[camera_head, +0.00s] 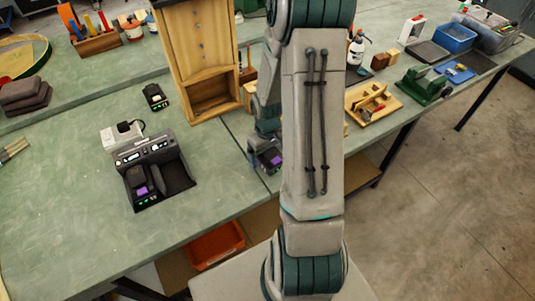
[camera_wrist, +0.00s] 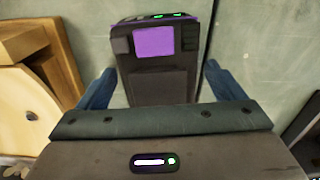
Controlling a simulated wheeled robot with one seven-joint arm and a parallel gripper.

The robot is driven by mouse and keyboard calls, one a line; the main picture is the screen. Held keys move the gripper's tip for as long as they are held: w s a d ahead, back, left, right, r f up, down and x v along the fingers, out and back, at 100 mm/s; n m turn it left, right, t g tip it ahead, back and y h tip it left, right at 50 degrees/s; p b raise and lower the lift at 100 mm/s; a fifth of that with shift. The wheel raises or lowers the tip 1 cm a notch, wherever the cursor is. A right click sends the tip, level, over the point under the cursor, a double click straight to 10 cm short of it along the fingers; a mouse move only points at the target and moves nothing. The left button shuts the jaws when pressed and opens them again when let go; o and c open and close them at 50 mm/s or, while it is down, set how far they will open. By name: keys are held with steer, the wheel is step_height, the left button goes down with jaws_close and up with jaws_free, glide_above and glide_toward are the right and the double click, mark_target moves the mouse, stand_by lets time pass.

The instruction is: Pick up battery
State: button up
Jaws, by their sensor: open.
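A dark battery (camera_wrist: 160,88) with a purple label and green lights lies in the middle of the wrist view. My gripper (camera_wrist: 160,72) is open, with one blue finger on each side of this battery. A gap shows on each side near the fingertips; the battery's near end is hidden behind the gripper body. In the head view this battery (camera_head: 271,158) shows just left of my arm, partly hidden. A second battery (camera_head: 154,97) lies near the wooden cabinet. A charger (camera_head: 176,177) at the left holds another purple-labelled battery (camera_head: 140,187) in one bay; its other bay looks empty.
The wooden cabinet (camera_head: 206,60) stands behind the gripper; wood also shows at the left of the wrist view (camera_wrist: 48,40). A wooden tray (camera_head: 372,104) and a green tool (camera_head: 424,86) are at the right. The green bench (camera_head: 75,190) is clear at the front left.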

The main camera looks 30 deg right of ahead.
mark_target(270, 150)
steer(key=shift+f, duration=0.15)
steer(key=c, duration=1.4)
steer(key=shift+o, duration=0.2)
steer(key=shift+r, duration=0.65)
steer(key=r, duration=0.3)
steer(key=shift+s+d+r+b, duration=0.2)
steer(key=shift+s+d+b, duration=0.05)
steer(key=shift+s+b, duration=0.15)
steer(key=s+d+r, duration=0.4)
steer(key=s+r, duration=0.2)
steer(key=s, duration=0.4)
steer(key=shift+r+b, duration=0.2)
steer(key=shift+b, duration=0.15)
